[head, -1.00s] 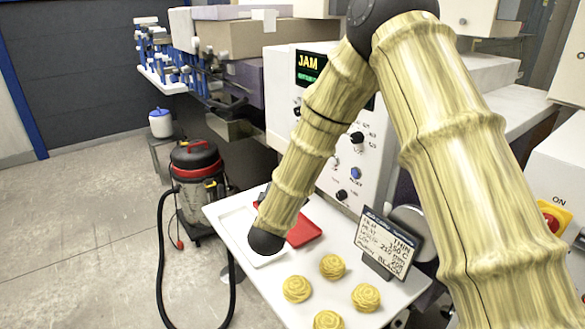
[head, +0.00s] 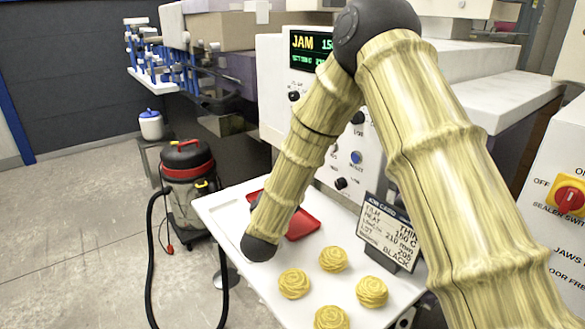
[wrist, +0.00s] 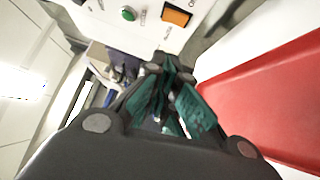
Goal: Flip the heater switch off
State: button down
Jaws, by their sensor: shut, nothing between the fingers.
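The white control panel (head: 325,172) stands behind my arm in the head view, with several dark knobs and a blue button (head: 356,157). Its small labels are too blurred to read, and my forearm covers part of it. In the wrist view, an orange rectangular switch (wrist: 176,15) and a round green button (wrist: 128,13) show on a white face at the top. I cannot read which one is the heater switch. My gripper (wrist: 170,98) has its teal-padded fingers shut and empty, apart from the orange switch. In the head view my arm mostly hides it.
A red tray (head: 302,226) lies on the white table (head: 225,208), near several yellow coiled pieces (head: 294,284) and a sign (head: 388,236). The display (head: 312,48) reads JAM. A vacuum (head: 187,185) stands left. A red rotary switch (head: 569,199) is at right.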

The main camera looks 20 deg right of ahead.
jog(key=shift+w, duration=0.1)
jog(key=s+d+p+x, duration=0.1)
jog(key=p+x, duration=0.3)
jog(key=x, duration=0.8)
jog(key=shift+w+d, duration=0.25)
jog(key=shift+d, duration=0.7)
jog(key=shift+w+a, duration=0.1)
jog(key=shift+a, duration=0.1)
